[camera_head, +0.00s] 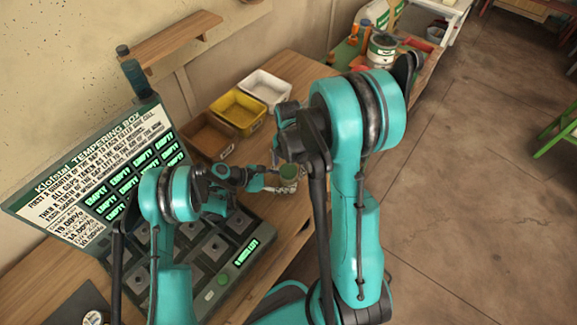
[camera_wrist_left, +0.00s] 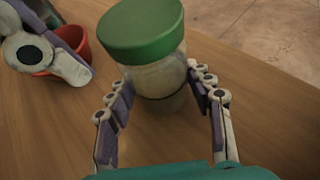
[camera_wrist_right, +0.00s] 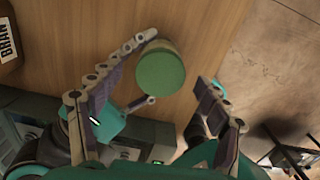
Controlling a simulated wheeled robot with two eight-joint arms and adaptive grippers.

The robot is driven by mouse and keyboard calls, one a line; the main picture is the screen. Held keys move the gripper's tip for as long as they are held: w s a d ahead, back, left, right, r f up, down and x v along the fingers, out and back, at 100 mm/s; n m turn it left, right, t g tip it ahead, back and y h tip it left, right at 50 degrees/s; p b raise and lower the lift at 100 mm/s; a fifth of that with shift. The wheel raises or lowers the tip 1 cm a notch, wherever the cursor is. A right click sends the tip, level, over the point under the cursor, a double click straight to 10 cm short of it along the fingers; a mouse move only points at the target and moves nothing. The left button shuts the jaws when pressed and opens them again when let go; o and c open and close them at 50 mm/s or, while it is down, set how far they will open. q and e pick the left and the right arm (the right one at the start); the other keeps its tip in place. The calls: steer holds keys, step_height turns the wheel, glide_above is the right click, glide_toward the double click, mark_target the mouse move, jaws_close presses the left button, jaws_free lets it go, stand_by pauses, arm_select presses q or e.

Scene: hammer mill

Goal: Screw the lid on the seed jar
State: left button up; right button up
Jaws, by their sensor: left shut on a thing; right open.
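The seed jar (camera_wrist_left: 160,78) is clear glass with pale contents and stands upright on the wooden bench. Its green lid (camera_wrist_left: 140,30) sits on the jar's mouth; I cannot tell how tightly. My left gripper (camera_wrist_left: 160,84) is shut on the jar, one finger on each side, below the lid. My right gripper (camera_wrist_right: 178,62) is open, with its fingers spread on either side of the lid. In the head view my right arm partly hides the area.
A tempering box (camera_head: 215,240) with a sign panel (camera_head: 95,180) fills the bench at left. Brown, yellow (camera_head: 238,107) and white (camera_head: 266,88) trays stand behind the jar. A red pot (camera_wrist_left: 78,42) is near the jar. The bench edge and open floor lie to the right.

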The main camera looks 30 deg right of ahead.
steer(key=n, duration=0.7)
stand_by(0.3)
steer(key=c, duration=0.9)
steer(key=shift+c, duration=0.2)
